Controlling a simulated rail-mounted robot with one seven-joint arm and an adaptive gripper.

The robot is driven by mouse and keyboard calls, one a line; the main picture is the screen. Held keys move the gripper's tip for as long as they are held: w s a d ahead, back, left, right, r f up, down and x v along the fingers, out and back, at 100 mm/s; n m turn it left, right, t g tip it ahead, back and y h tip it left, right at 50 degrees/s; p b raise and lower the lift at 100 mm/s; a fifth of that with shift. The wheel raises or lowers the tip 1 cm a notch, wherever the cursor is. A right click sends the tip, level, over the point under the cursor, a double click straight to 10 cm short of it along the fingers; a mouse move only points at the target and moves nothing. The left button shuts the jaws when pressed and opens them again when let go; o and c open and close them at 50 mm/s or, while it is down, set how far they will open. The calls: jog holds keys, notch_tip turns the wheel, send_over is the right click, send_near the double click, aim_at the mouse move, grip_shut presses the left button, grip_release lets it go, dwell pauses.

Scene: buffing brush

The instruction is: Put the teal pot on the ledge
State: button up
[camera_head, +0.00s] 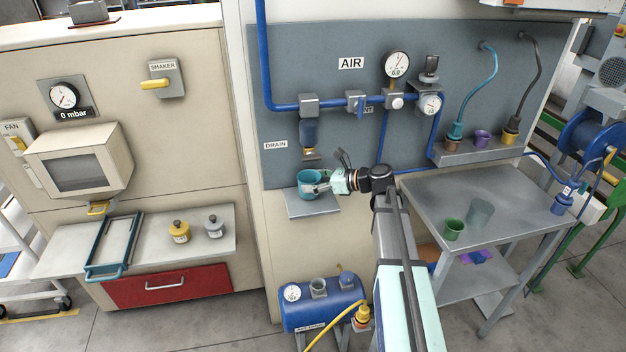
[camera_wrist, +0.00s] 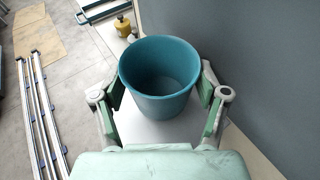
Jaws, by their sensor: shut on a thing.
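The teal pot (camera_head: 307,178) is upright and open at the top, just above or on the small grey ledge (camera_head: 310,209) under the drain fitting; I cannot tell if its base touches. My gripper (camera_head: 320,186) reaches in from the right and is shut on the pot. In the wrist view, the teal pot (camera_wrist: 160,88) sits between the two fingers and looks empty inside. The pale ledge (camera_wrist: 150,132) shows below it. The pot's base is hidden.
The drain fitting (camera_head: 309,140) hangs close above the pot, and the blue-grey panel (camera_head: 350,135) stands behind. A blue tank (camera_head: 320,303) lies below the ledge.

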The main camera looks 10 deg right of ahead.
jog(key=shift+w+f, duration=0.1)
jog(key=shift+f, duration=0.05)
jog(key=shift+f, duration=0.1)
jog(key=o, duration=1.1)
jog(key=b+v, duration=0.2)
jog(key=v, duration=1)
